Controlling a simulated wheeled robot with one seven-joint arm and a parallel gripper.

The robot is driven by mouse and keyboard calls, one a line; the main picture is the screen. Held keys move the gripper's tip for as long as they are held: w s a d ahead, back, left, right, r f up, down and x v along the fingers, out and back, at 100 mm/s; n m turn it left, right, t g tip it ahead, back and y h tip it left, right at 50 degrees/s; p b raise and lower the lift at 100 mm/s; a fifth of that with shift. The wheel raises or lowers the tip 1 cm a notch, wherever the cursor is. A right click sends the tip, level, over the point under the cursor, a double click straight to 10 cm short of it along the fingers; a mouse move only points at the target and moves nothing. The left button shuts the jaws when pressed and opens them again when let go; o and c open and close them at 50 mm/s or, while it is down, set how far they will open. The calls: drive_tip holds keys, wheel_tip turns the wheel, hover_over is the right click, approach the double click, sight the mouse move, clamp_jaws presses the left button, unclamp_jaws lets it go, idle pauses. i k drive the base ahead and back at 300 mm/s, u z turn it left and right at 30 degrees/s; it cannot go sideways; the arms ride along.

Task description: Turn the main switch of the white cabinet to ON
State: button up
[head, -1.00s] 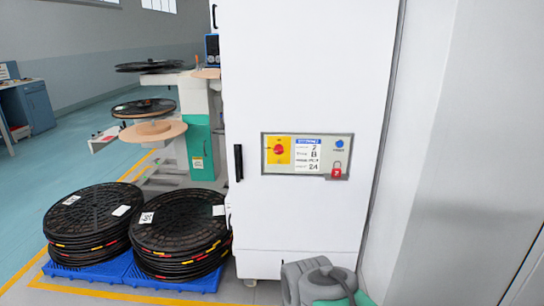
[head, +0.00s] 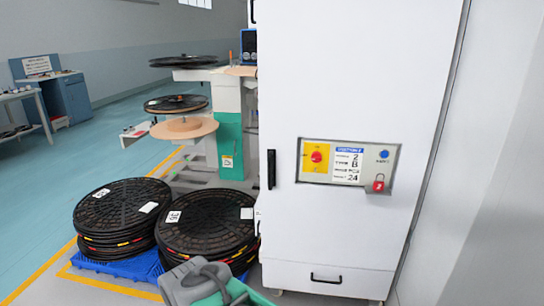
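The white cabinet (head: 345,95) stands right of centre in the head view, with its door shut and a black handle (head: 271,169) on the door's left side. A panel (head: 331,183) on its front carries the main switch (head: 316,157), a red knob on a yellow plate. The knob's exact setting is too small to read. A label, a blue button (head: 384,154) and a red padlock (head: 378,184) are to the right of the switch. Part of my arm, grey and green, shows at the bottom, well below the panel. My gripper's fingertips are not visible.
Stacks of black reels (head: 117,209) and (head: 205,222) sit on blue pallets (head: 130,268) left of the cabinet. A rewind machine (head: 230,135) stands behind them. A wall is close on the right. Open floor (head: 60,190) lies to the left.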

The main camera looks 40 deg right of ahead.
sight(315, 156)
drive_tip(key=i, duration=0.75)
drive_tip(key=z, duration=0.7)
drive_tip(key=i, duration=0.45)
drive_tip(key=z, duration=0.5)
